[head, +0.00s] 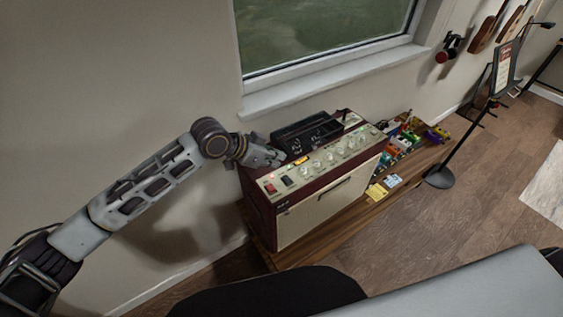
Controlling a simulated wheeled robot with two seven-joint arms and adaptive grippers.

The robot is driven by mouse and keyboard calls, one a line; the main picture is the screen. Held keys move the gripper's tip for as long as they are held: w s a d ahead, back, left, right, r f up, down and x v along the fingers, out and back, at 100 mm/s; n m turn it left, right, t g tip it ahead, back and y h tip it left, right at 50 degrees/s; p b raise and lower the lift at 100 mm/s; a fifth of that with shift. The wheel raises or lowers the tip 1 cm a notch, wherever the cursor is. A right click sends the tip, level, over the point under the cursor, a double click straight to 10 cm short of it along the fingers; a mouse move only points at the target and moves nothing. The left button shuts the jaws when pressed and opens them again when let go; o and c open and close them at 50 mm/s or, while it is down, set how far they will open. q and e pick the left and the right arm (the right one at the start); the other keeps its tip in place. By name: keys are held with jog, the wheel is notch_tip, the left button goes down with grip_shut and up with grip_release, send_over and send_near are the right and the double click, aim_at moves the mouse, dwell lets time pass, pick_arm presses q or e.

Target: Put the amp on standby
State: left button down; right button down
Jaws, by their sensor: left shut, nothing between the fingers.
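The amp (326,208) is a dark red box with a cream front, standing on a low wooden bench below the window. Its top control panel (315,169) has a row of pale knobs, a red light or switch and a dark switch (288,182) near the left end. My left gripper (278,160) is shut and empty. It appears just behind or above the panel's left part, near the switches; I cannot tell whether it touches the amp. The setting of the switches is too small to read. My right gripper is not in view.
A black tray (306,133) sits behind the control panel. Several colourful pedals (402,142) and yellow cards (376,192) lie on the bench (341,226) to the right. A black stand (440,177) stands beyond it. The wooden floor at right is partly clear.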

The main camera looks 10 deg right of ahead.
pick_arm(q)
jog(key=w+b+v, duration=0.1)
jog(key=v, duration=0.5)
jog(key=shift+s, duration=0.3)
jog(key=shift+a, duration=0.15)
jog(key=shift+s+f, duration=0.1)
jog(key=shift+s, duration=0.05)
